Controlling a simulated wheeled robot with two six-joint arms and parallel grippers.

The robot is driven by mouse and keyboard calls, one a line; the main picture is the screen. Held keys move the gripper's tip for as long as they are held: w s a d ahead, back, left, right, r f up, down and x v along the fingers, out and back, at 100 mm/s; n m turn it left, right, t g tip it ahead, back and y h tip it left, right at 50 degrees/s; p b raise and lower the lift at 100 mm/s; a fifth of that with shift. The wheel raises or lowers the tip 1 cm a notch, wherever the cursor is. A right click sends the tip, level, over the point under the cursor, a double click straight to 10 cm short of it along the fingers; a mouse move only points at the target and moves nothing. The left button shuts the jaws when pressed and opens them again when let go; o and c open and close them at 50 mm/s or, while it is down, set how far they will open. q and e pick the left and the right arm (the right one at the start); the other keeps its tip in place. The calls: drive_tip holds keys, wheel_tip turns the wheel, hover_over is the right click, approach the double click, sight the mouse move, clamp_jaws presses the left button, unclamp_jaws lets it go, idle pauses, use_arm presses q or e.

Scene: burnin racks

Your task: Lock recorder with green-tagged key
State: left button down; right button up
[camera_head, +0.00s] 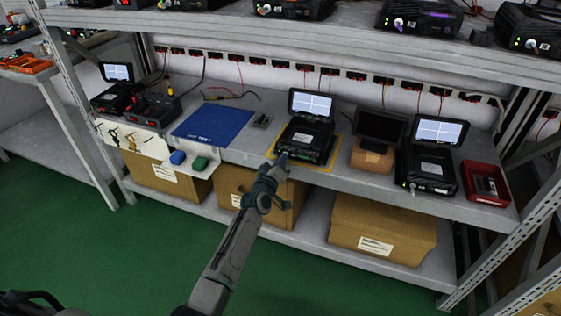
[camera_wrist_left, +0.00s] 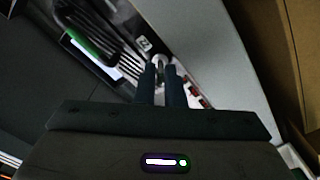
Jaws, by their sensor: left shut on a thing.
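The recorder (camera_head: 304,140) is a black unit with a raised lit screen, standing in a yellow outline on the shelf. My left gripper (camera_head: 281,161) is at its front left corner. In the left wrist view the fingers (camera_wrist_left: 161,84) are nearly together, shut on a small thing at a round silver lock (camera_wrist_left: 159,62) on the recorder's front. The thing looks like the key, but the fingers hide most of it, and I cannot make out its tag or whether it is inside the lock. My right gripper is not in view.
A white key holder (camera_head: 131,139) with hanging keys is at the left. Cardboard boxes (camera_head: 382,228) fill the lower shelf.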

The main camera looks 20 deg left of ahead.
use_arm(q)
drive_tip(key=c, duration=1.9)
unclamp_jaws()
